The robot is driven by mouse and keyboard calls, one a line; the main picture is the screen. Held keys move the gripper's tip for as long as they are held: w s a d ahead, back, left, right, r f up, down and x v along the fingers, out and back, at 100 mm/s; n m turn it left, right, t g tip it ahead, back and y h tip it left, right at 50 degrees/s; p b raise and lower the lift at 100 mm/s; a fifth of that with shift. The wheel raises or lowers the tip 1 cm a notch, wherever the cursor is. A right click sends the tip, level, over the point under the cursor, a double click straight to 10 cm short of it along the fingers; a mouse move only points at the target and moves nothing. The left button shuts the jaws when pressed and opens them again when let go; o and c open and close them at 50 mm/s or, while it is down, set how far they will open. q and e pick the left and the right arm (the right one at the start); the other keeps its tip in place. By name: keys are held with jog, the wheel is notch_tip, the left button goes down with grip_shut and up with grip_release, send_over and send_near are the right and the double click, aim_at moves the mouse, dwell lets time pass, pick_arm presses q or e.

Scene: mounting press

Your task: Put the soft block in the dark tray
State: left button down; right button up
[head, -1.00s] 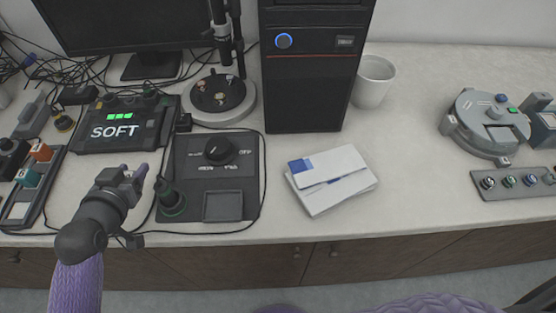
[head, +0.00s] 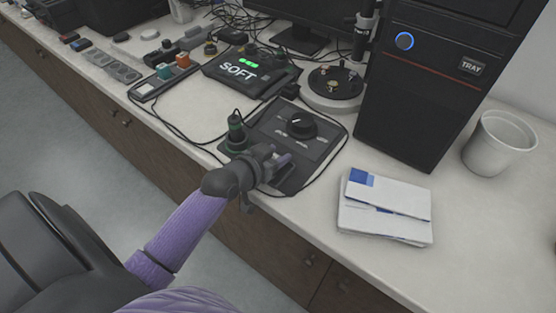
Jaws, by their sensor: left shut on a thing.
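My left gripper (head: 276,162) is over the front of the dark control panel (head: 322,128). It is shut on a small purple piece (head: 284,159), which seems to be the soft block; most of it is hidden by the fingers. The dark tray (head: 296,178), a square at the panel's front corner, is right below and behind the gripper and partly hidden. I cannot tell whether the piece touches it. My right gripper is not in view.
A black knob (head: 302,126) rises from the panel. A display (head: 240,72) reads SOFT. White packets (head: 385,207) lie to the right, before a black tower (head: 425,85). Cables run along the table edge.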

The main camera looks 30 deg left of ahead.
pick_arm(q)
jog(key=shift+r, duration=0.1)
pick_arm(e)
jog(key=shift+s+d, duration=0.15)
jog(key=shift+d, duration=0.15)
pick_arm(q)
jog(key=shift+c, duration=1.2)
grip_release()
jog(key=shift+f, duration=0.2)
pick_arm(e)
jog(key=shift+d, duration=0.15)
pick_arm(q)
jog(key=shift+r, duration=0.1)
